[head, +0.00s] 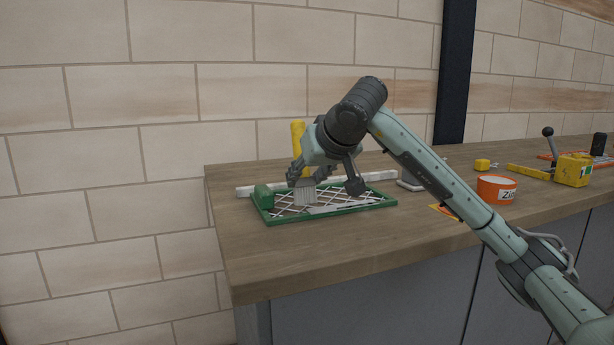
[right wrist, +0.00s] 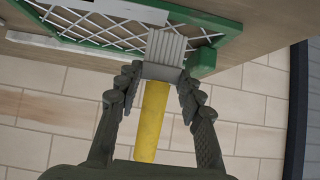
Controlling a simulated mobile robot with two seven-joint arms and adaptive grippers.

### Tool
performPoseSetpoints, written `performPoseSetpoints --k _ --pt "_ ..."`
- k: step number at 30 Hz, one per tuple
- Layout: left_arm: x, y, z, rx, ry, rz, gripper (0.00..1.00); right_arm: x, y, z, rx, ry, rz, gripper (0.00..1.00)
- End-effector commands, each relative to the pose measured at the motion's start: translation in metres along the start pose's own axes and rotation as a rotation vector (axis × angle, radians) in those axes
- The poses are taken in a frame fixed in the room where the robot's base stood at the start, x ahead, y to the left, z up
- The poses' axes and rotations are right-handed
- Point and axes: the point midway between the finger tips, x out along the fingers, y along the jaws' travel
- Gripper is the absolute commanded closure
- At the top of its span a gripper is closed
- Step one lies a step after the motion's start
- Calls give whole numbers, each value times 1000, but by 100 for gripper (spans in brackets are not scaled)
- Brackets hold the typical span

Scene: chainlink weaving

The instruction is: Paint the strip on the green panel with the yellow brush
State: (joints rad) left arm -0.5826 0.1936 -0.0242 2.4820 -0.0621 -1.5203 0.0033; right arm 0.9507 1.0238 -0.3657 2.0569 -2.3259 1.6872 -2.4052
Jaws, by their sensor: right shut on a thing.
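The green panel (head: 384,204) lies near the left end of the worktop, with a white lattice inside its frame and a raised green block (head: 263,197) at its left corner. A pale strip (head: 340,208) runs along its front right part; it also shows in the right wrist view (right wrist: 115,8). My right gripper (right wrist: 160,74) is shut on the yellow brush (right wrist: 152,115), near where handle meets bristles. The handle (head: 298,140) points up and the pale bristles (head: 304,194) point down over the panel's left part, left of the strip. Whether they touch is unclear. My left gripper is not in view.
A white bar (head: 245,191) lies behind the panel. To the right are an orange tub (head: 496,188), a yellow block (head: 482,164) and a yellow tool (head: 572,170) with a dark lever. The brick wall stands close behind the worktop (head: 290,260), whose front left is clear.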

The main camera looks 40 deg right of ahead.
Motion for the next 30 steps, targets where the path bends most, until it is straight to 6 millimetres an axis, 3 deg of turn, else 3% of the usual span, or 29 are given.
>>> performPoseSetpoints --k 30 --pt "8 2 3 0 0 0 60 8 0 10 0 1 0 92"
